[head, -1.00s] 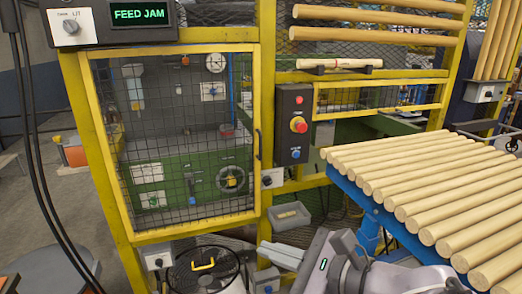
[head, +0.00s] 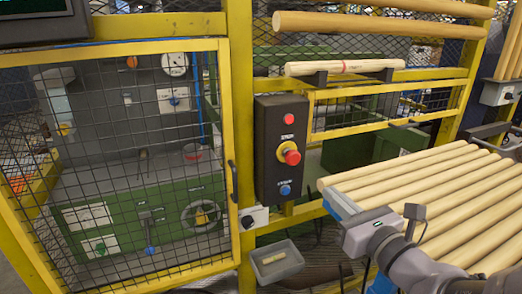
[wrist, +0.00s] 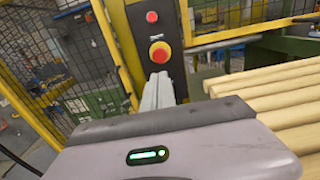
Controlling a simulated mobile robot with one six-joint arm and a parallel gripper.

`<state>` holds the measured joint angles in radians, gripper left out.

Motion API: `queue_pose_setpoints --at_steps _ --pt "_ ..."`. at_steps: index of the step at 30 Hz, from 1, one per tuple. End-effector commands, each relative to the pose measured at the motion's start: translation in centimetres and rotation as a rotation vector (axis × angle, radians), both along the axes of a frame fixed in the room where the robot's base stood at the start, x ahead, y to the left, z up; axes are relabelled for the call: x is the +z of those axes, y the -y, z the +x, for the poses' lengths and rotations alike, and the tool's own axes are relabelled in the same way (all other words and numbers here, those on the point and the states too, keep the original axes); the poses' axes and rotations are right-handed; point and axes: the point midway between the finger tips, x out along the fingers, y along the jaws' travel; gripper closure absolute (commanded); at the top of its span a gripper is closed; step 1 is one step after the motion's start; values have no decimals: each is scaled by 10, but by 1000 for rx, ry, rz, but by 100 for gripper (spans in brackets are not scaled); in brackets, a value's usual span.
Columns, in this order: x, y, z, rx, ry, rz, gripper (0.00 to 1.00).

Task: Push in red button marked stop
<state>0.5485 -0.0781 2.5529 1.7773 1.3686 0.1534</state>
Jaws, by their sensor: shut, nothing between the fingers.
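A dark control box (head: 281,150) is mounted on the yellow frame, right of the mesh door. A red mushroom button (head: 290,153) on a yellow collar stands out from its middle and appears tilted to the right in the head view. A smaller red round part (head: 289,117) sits above it and a blue button (head: 285,190) below; their lettering is too small to read. In the wrist view the mushroom button (wrist: 160,52) is just above the tips of my gripper (wrist: 159,76). The gripper is shut and empty, pointing at the box; I cannot tell the gap.
A rack of wooden rods (head: 430,205) lies right of the box. A small grey bin (head: 277,262) hangs below it. The mesh door (head: 130,160) with its yellow frame is at left. A grey switch (head: 254,217) sits at the box's lower left.

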Motion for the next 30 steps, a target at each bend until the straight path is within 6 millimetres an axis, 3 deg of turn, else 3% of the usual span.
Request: queue_pose_setpoints --at_steps 7,21,30 --pt "11 -11 31 6 -7 4 100" --pt "-1 -38 113 2 0 -3 100" --pt "0 -43 129 -1 -2 -3 100"
